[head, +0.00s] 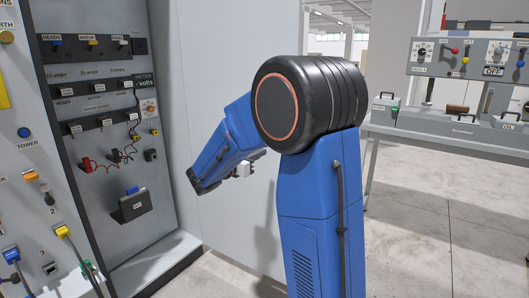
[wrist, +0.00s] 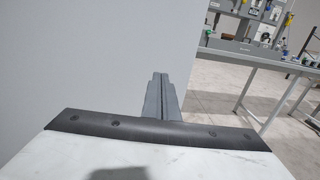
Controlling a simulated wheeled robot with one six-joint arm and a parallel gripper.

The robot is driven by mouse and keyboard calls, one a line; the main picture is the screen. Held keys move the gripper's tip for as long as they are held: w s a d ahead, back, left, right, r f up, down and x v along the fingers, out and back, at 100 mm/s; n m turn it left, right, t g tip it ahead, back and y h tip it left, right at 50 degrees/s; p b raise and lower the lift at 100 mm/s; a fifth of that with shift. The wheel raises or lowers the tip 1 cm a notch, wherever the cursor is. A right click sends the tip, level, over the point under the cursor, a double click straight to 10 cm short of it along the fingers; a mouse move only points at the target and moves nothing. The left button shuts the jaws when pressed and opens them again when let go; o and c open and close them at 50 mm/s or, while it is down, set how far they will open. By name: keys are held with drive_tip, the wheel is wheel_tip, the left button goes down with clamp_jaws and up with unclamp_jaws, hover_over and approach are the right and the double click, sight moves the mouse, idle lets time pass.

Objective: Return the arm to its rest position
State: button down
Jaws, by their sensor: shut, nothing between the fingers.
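My gripper (wrist: 160,78) shows in the wrist view as grey fingers closed together, with nothing held between them. It points past a plain pale panel (wrist: 95,55) and is clear of any object. In the head view my blue arm is folded in the middle, with its big black joint at the top and the forearm slanting down to the left.
At left stands a control cabinet (head: 70,180) with switches, cables and levers. The pale panel (head: 215,55) is behind my arm. At right is a grey workbench (head: 445,143) with a control box (head: 470,58) above it. The floor (head: 430,230) at right is clear.

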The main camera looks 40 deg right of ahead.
drive_tip(key=s+v, duration=0.1)
drive_tip(key=v, duration=0.6)
drive_tip(key=shift+r, duration=0.1)
drive_tip(key=s+f+m+g+y, duration=0.2)
drive_tip(key=s+f+m+y, duration=0.25)
drive_tip(key=s, duration=0.55)
drive_tip(key=s+f+m+g+y, duration=0.25)
drive_tip(key=s+m, duration=0.35)
drive_tip(key=s, duration=0.5)
drive_tip(key=s+a+f+m+t+y, duration=0.2)
drive_tip(key=s+a+m+y, duration=0.3)
drive_tip(key=a, duration=0.3)
drive_tip(key=s+a+f+m+t+y, duration=0.2)
drive_tip(key=s+a+f+m+y, duration=0.1)
drive_tip(key=s+a+m+y, duration=0.2)
drive_tip(key=s+a, duration=0.2)
drive_tip(key=a, duration=0.1)
drive_tip(key=shift+a+t, duration=0.35)
drive_tip(key=shift+a, duration=0.05)
